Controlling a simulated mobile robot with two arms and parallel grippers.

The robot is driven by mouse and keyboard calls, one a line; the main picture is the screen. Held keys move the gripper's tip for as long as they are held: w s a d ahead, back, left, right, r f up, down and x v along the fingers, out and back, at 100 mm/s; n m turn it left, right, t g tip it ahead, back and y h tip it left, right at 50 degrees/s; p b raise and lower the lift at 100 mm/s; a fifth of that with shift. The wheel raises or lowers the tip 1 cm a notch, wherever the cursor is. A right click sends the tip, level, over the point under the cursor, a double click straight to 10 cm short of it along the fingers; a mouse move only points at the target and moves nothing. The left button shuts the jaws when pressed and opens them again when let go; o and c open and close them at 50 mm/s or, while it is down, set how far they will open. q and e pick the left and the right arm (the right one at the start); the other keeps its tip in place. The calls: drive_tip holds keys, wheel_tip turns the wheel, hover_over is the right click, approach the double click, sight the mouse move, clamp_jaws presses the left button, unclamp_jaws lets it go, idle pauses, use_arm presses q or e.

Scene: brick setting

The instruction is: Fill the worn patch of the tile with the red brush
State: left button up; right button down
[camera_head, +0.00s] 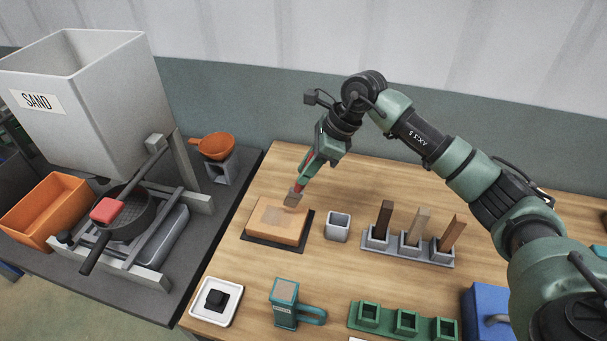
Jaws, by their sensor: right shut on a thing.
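The orange-tan tile (268,232) lies on a dark mat (262,243) near the back left of the wooden table. A paler worn area shows on its top, but its edges are hard to make out. My right gripper (314,158) is above the tile's back right part, shut on the red brush (306,173). The brush slants down to the left, and its bristle end (293,198) is at the tile's top near the back edge. I cannot tell if the bristles touch it. My left gripper is not in view.
A grey cup (338,227) stands right of the tile. A grey rack (405,250) holds three upright handled tools. A teal mug-like tool (285,305), white dish (216,298) and green holder (404,323) are in front. A sand bin (95,110) stands left.

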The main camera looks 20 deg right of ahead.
drive_tip(key=shift+r+p, duration=0.35)
drive_tip(key=shift+r, duration=0.8)
drive_tip(key=shift+a, duration=0.1)
